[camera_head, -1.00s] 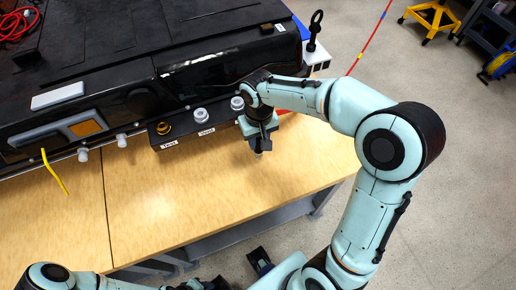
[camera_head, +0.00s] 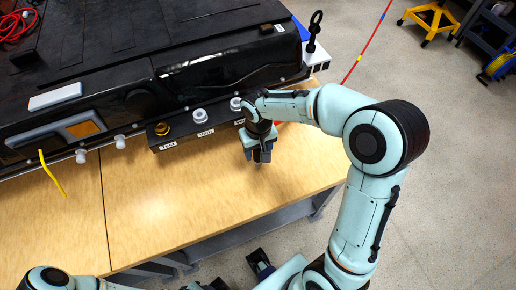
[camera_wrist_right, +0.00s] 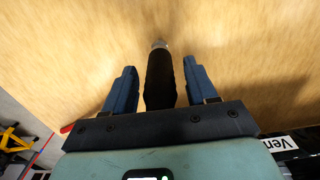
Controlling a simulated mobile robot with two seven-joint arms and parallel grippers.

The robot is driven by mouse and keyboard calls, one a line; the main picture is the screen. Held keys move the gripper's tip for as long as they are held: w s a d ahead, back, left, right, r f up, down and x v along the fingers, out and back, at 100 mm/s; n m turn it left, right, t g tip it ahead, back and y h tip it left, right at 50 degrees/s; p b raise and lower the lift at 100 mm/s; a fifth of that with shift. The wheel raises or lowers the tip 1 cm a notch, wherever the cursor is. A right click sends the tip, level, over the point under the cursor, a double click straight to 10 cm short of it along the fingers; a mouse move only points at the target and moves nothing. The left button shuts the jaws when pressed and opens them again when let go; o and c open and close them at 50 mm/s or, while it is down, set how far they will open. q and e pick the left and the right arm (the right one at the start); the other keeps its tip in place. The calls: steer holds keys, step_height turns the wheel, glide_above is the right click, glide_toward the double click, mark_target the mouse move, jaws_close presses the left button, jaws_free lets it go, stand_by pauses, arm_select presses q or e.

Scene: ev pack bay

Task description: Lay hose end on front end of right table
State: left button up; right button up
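My right gripper (camera_head: 262,157) points down over the wooden table (camera_head: 225,190), just in front of the black pack's row of ports. In the right wrist view the hose end (camera_wrist_right: 160,78) is a black cylinder with a light metal tip. It lies between the two blue fingers of the right gripper (camera_wrist_right: 160,85), with a narrow gap on each side, so the gripper looks open around it. I cannot tell whether the hose end touches the wood. The rest of the hose is hidden.
The black pack (camera_head: 110,60) fills the table's back, with labelled ports (camera_head: 200,116) along its front edge. A yellow strip (camera_head: 52,173) hangs at the left. A red pole (camera_head: 370,50) stands behind the right corner. The front wood is clear.

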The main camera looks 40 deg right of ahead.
steer(key=shift+r, duration=0.5)
step_height(320, 180, up, 11)
steer(key=shift+r+p, duration=0.2)
steer(key=shift+p, duration=0.75)
